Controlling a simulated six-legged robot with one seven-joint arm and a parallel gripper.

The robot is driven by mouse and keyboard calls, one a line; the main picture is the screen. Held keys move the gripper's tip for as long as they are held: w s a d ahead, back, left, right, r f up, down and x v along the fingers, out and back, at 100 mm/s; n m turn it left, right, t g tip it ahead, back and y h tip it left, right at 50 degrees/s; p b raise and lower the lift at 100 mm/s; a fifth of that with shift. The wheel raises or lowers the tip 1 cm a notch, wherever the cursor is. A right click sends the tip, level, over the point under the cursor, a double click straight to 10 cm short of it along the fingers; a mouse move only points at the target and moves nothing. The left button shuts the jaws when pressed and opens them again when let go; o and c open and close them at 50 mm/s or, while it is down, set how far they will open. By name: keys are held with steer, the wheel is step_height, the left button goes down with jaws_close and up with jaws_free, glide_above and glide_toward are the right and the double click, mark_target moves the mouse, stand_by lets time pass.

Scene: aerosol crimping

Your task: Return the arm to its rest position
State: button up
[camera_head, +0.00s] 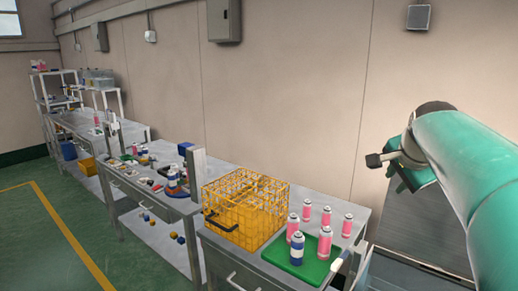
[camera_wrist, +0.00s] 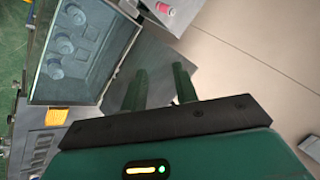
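My arm (camera_head: 465,165) reaches in from the right edge in the head view, raised in front of the wall and to the right of the bench with cans. Its end is partly hidden behind the arm link, and the fingers cannot be made out there. In the wrist view my gripper (camera_wrist: 159,76) shows two green fingers standing apart with nothing between them. They are over a plain grey surface (camera_wrist: 168,52) and touch no object that I can see.
A blue-and-white can (camera_head: 297,248) is there too. A grey box with round shapes (camera_wrist: 122,40) lies left of my fingers. Green floor is free at left.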

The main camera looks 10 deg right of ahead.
steer(key=s+a+f+n+y, duration=0.1)
steer(key=s+a+f+n, duration=0.4)
steer(key=a, duration=0.3)
steer(key=s+a+f+n+g+y, duration=0.1)
steer(key=s+a+f+n, duration=0.5)
steer(key=a, duration=0.3)
steer(key=s+a+f+n+y, duration=0.1)
steer(key=s+a+f+n, duration=0.5)
steer(key=a, duration=0.3)
steer(key=shift+a, duration=0.25)
steer(key=shift+d+f, duration=0.1)
steer(key=shift+d, duration=0.1)
